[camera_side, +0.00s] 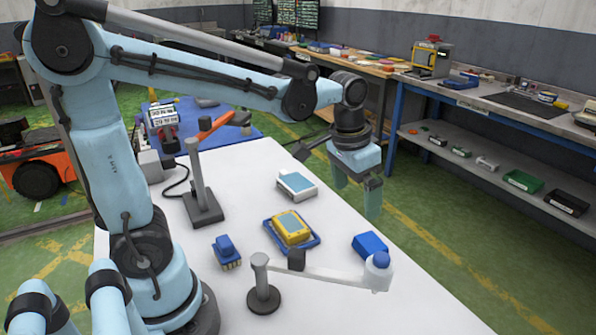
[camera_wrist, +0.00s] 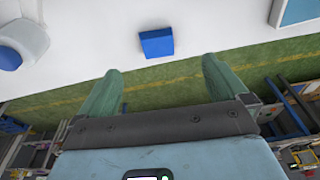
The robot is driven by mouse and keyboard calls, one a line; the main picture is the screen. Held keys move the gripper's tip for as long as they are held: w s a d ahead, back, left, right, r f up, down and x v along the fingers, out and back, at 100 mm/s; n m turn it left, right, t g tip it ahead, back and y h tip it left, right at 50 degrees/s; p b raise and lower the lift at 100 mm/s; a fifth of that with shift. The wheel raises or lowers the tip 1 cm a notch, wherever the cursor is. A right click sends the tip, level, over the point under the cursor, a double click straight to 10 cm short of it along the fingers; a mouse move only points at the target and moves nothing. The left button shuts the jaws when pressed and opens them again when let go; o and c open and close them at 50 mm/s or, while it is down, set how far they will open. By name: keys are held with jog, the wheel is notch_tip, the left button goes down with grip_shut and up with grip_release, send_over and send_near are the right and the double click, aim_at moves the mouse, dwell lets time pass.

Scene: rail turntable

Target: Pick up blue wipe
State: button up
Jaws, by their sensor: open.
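The blue wipe looks to be the small blue block (camera_side: 369,245) lying on the white table near its right edge. It also shows in the wrist view (camera_wrist: 157,42), just beyond and between my fingertips. My gripper (camera_side: 358,195) has two green fingers pointing down and stands apart, with nothing between them. It hangs past the table's edge, farther back than the blue block. In the wrist view my gripper (camera_wrist: 162,70) shows its fingers spread wide, with green floor behind them.
A pale swing arm with a blue knob (camera_side: 378,260) reaches close beside the block. A yellow device (camera_side: 291,229) sits in a blue tray (camera_side: 312,241). A white box with a teal top (camera_side: 297,186), a blue brush-like piece (camera_side: 227,252) and a dark stand (camera_side: 203,207) share the white table (camera_side: 245,170).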

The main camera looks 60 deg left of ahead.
jog(key=w+f+g, duration=0.2)
jog(key=w, duration=0.2)
send_over(366, 245)
jog(key=f, duration=0.7)
jog(key=shift+s+a+f, duration=0.1)
jog(key=shift+s+a, duration=0.1)
jog(key=shift+a, duration=0.2)
jog(key=shift+w+d+f, duration=0.1)
jog(key=shift+d+f, duration=0.1)
jog(key=shift+f, duration=1.1)
jog(key=shift+w+d+f, duration=0.1)
jog(key=shift+d+f, duration=0.05)
jog(key=shift+f, duration=1.1)
jog(key=c, duration=1)
jog(key=shift+r, duration=0.15)
jog(key=shift+c, duration=0.2)
notch_tip(366, 245, up, 10)
jog(key=shift+f, duration=0.15)
